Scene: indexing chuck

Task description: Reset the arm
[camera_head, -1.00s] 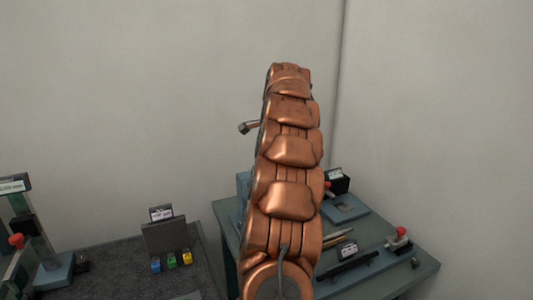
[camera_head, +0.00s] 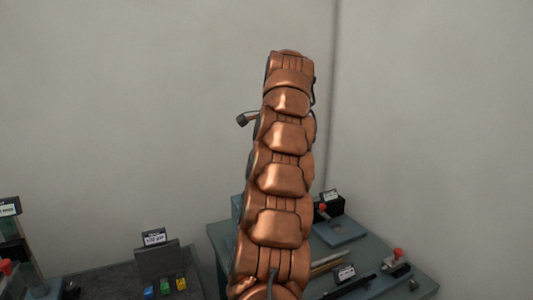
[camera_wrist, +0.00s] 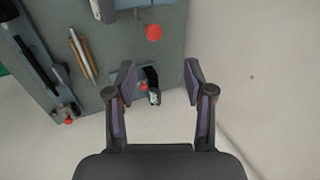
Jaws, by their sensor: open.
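My gripper (camera_wrist: 158,82) shows in the wrist view with its two fingers spread wide apart and nothing between them. It hangs above the far edge of the grey-green bench (camera_wrist: 118,30), with a black display block (camera_wrist: 152,78) in line with the gap below. In the head view my copper arm stands upright in the middle of the picture and hides part of the bench (camera_head: 218,240). The gripper itself cannot be made out in the head view.
The bench carries a blue-grey plate (camera_head: 340,233), red knobs (camera_head: 398,253) and rods (camera_head: 328,263). A dark table (camera_head: 110,285) at left holds a small sign (camera_head: 155,237) and coloured blocks (camera_head: 165,286). Bare wall (camera_head: 130,100) surrounds the raised arm.

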